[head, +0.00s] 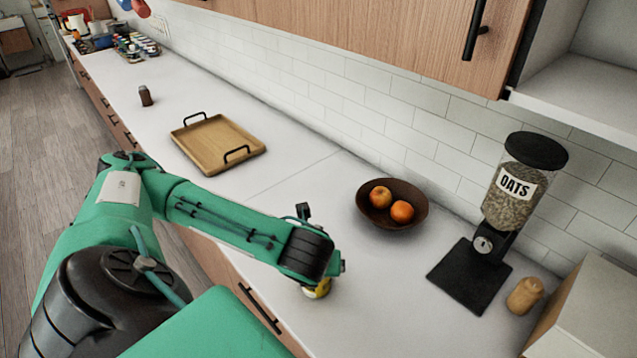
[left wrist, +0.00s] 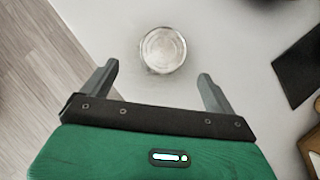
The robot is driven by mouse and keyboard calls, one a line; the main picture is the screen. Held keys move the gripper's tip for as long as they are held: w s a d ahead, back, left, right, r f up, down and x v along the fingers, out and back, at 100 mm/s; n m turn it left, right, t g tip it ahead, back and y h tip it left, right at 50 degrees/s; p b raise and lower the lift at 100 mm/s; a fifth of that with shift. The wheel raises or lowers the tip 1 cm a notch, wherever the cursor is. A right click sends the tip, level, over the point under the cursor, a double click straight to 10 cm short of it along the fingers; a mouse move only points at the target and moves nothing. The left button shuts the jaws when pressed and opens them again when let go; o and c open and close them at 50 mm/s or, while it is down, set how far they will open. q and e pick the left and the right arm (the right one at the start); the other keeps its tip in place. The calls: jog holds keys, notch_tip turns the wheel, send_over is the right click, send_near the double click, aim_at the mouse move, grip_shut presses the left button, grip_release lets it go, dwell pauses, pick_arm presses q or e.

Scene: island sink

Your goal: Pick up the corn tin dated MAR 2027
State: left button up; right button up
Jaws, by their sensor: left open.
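A tin (head: 318,290) with a yellow label stands on the white counter near its front edge, mostly hidden under my left arm's wrist in the head view. In the left wrist view the round metal top of the tin (left wrist: 163,50) faces the camera. No date can be read in either view. My left gripper (left wrist: 158,85) is open and above the counter. The tin lies just beyond its fingertips, roughly centred between them, and nothing is held. My right gripper is not in view.
A brown bowl (head: 365,210) with fruit, an oats dispenser (head: 512,195) on a black base and a small tan jar (head: 524,295) stand to the right. A wooden tray (head: 210,140) and a small dark shaker (head: 145,96) lie farther left. The counter around the tin is clear.

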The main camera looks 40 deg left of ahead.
pick_arm(q)
jog(key=p+x, duration=0.1)
jog(key=x, duration=0.4)
jog(key=shift+p, duration=0.3)
jog(key=shift+w+a+f, duration=0.15)
jog(key=shift+w+f, duration=0.1)
jog(key=shift+f, duration=0.15)
jog(key=shift+w+f, duration=0.1)
jog(key=shift+f, duration=0.1)
jog(key=p+x, duration=0.2)
jog(key=x, duration=0.2)
jog(key=shift+w, duration=0.1)
jog(key=shift+w+a+f, duration=0.1)
jog(key=shift+f, duration=0.2)
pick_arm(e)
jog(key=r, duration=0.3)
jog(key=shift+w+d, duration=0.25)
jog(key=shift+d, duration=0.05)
pick_arm(q)
jog(key=c, duration=1.1)
jog(key=shift+c, duration=1.1)
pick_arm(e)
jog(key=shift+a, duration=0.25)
